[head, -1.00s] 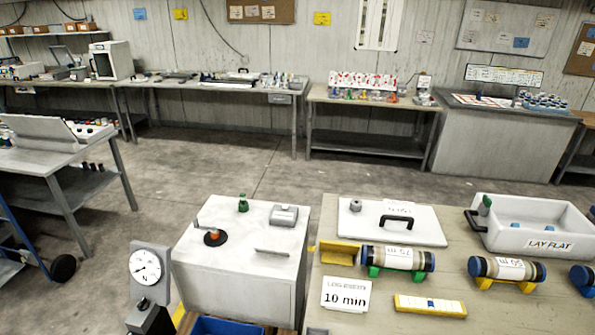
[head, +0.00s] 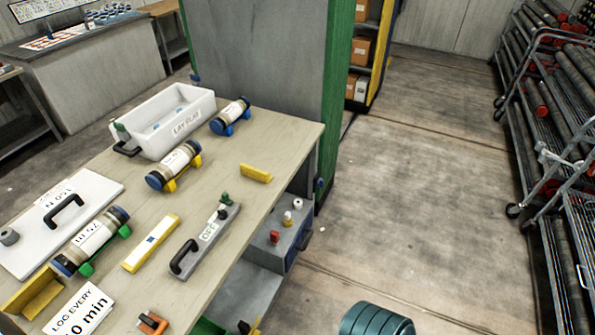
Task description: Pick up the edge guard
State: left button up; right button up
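Two plain yellow angle-shaped pieces lie on the beige workbench (head: 228,150). One yellow angle piece (head: 36,294) is at the lower left, close to a core tube with a blue end on a green cradle. A smaller yellow angle piece (head: 256,173) lies alone near the right edge of the bench. I cannot tell which of them is the edge guard. Neither of my grippers is in view.
A yellow bar (head: 151,243), a grey bar with a black handle (head: 205,241), several capped tubes (head: 174,165) and a white tray (head: 165,120) occupy the bench. A pipe rack (head: 560,130) stands right. Floor between (head: 420,190) is mostly clear.

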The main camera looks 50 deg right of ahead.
aim_at(254, 173)
jog(key=z, duration=1.4)
jog(key=i+l+u, duration=0.1)
jog(key=i+l, duration=0.05)
jog(key=l, duration=0.05)
